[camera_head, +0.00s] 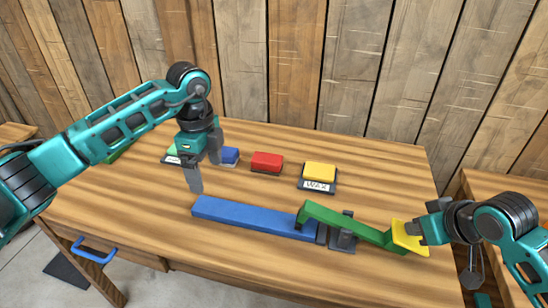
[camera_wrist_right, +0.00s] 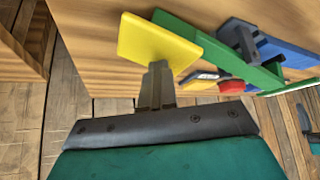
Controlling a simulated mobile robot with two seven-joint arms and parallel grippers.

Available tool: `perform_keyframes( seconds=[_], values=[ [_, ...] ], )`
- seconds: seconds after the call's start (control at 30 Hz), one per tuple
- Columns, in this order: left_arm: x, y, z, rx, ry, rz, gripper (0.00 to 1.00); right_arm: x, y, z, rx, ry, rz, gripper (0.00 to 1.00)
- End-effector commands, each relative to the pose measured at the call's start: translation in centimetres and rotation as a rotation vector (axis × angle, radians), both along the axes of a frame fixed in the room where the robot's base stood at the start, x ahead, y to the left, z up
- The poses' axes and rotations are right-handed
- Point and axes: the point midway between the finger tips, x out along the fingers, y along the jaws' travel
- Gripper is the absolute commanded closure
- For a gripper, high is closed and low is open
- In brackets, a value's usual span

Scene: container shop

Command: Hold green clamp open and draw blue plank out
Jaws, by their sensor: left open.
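The blue plank (camera_head: 245,215) lies flat on the table, its right end at the jaw of the green clamp (camera_head: 345,224). The clamp is a green lever on a dark grey stand (camera_head: 343,240), with a yellow pad (camera_head: 411,238) at its right end. I cannot tell whether the jaw is lifted off the plank. My left gripper (camera_head: 206,176) is open and empty, pointing down just above the plank's left end. My right gripper (camera_head: 414,228) is at the yellow pad. In the right wrist view its fingers (camera_wrist_right: 157,84) are together, tips against the pad (camera_wrist_right: 158,42).
Behind the plank are a red block (camera_head: 267,161), a blue block (camera_head: 229,156) and a yellow block (camera_head: 320,170) on a tray labelled WAX. A blue drawer handle (camera_head: 93,254) is at front left. The table in front of the plank is clear. A plank wall stands behind.

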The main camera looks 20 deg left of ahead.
Motion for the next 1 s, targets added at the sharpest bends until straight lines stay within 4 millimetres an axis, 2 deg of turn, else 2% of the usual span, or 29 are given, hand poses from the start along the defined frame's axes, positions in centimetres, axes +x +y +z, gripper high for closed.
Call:
perform_keyframes(
  seconds=[0.4, 0.53, 0.73, 1.0],
  values=[
    [-0.1, 0.0, -7.7, 0.000, 0.005, -0.003, 0.12, -0.2, 0.1, -0.3, 0.000, 0.008, 0.003, 1.00],
    [-0.1, 0.0, -9.6, 0.000, 0.005, -0.002, 0.12, -0.2, 0.1, -0.3, 0.000, 0.008, 0.003, 1.00],
    [0.0, 0.0, -11.1, 0.000, 0.002, -0.004, 0.12, -0.2, 0.1, -0.3, 0.000, 0.008, 0.003, 1.00],
    [0.0, 0.0, -11.3, 0.000, 0.001, -0.005, 0.12, -0.2, 0.1, -0.3, 0.000, 0.008, 0.003, 1.00]
  ],
)
